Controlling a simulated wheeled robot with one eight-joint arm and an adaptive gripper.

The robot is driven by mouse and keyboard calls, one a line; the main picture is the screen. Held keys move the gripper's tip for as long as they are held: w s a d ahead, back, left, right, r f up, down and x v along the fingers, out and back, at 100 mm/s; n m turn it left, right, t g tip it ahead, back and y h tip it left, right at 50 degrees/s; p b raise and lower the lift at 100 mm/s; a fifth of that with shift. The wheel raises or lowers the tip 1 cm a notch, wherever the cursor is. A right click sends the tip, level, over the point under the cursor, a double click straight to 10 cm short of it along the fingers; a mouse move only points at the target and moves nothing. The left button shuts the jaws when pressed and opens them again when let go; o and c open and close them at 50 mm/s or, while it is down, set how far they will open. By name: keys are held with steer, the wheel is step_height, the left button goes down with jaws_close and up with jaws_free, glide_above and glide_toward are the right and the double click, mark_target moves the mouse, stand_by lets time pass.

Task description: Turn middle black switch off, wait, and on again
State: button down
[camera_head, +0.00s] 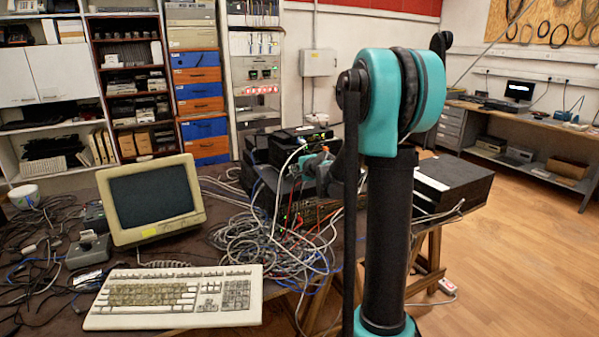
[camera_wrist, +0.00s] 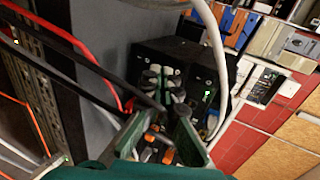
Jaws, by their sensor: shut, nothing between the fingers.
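Several black switch boxes (camera_head: 262,182) sit stacked on the table in the head view, with cables plugged around them. My arm hides part of the stack, and I cannot tell for sure which box is the middle one. My gripper (camera_head: 318,163) is in front of the stack, partly hidden by my own arm link. In the wrist view my gripper (camera_wrist: 165,92) points at the front of a black box (camera_wrist: 203,62). Contact with a switch button cannot be made out.
White, red and black cables (camera_head: 262,235) hang in a tangle before the stack. A loose white cable (camera_wrist: 222,60) passes close to my gripper. A monitor (camera_head: 152,200) and keyboard (camera_head: 175,297) stand at the left. The wooden floor (camera_head: 510,260) is clear at right.

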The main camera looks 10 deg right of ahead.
steer(key=shift+w+a, duration=0.25)
steer(key=shift+w, duration=0.5)
steer(key=shift+w+a+f, duration=0.1)
steer(key=shift+w+f, duration=0.1)
steer(key=shift+w, duration=0.1)
steer(key=shift+r, duration=0.15)
steer(key=shift+r, duration=0.65)
